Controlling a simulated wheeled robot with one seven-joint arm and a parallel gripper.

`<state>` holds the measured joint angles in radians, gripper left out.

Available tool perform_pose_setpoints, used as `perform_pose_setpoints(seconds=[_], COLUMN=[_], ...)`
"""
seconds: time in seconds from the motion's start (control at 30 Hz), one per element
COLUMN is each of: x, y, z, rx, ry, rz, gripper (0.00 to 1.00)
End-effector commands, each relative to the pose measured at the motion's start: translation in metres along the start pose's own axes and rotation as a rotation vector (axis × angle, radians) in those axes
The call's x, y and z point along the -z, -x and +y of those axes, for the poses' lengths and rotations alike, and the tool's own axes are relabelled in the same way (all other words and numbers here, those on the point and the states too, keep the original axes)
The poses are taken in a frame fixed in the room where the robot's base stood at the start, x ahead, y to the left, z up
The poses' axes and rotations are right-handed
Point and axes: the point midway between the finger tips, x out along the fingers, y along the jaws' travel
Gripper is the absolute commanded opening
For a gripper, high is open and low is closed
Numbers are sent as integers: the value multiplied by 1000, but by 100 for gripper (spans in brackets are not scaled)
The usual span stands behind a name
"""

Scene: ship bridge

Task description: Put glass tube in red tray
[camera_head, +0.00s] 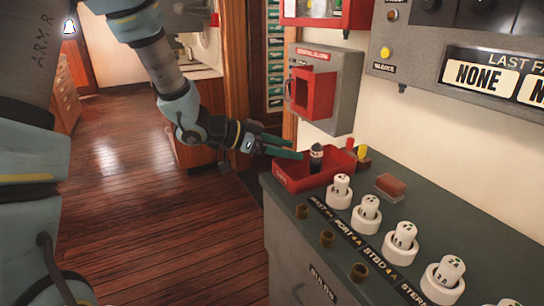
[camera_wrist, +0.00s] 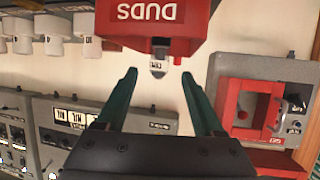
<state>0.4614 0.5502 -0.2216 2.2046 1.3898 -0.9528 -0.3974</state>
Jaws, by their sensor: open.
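The red tray (camera_head: 290,183) sits at the far left end of the dark green console top. In the wrist view the tray (camera_wrist: 193,38) appears upside down with the label "DUDS". A dark tube with a pale tip (camera_head: 316,158), apparently the glass tube, stands upright within the tray's outline; its base is hard to make out. Its pale tip (camera_wrist: 158,66) shows between the fingers in the wrist view. My gripper (camera_head: 293,148) has its green fingers spread at the tray's left side, pointing toward the tube. Nothing is held between the fingers (camera_wrist: 158,78).
White numbered cylinders in round sockets (camera_head: 366,214) line the console, with empty brass sockets (camera_head: 327,239) in front. A red block (camera_head: 391,186) and small red and yellow pieces (camera_head: 361,154) lie near the tray. A grey box with a red frame (camera_head: 313,93) hangs behind.

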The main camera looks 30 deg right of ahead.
Motion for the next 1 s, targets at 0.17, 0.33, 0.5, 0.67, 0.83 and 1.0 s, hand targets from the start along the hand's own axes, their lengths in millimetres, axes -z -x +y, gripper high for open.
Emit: perform_pose_setpoints(seconds=[0.17, 0.33, 0.5, 0.67, 0.83, 1.0], x=[0, -8, -51, -118, -170, -183], y=[2, 16, 104, 242, 345, 369], z=[0, -19, -86, -94, -13, 60], rx=[-1, 93, 484, 881, 1097, 1110], ry=[0, 21, 159, 475, 947, 1295], rz=[0, -42, -248, -516, -713, -760], gripper=[70, 70, 70, 70, 70, 70])
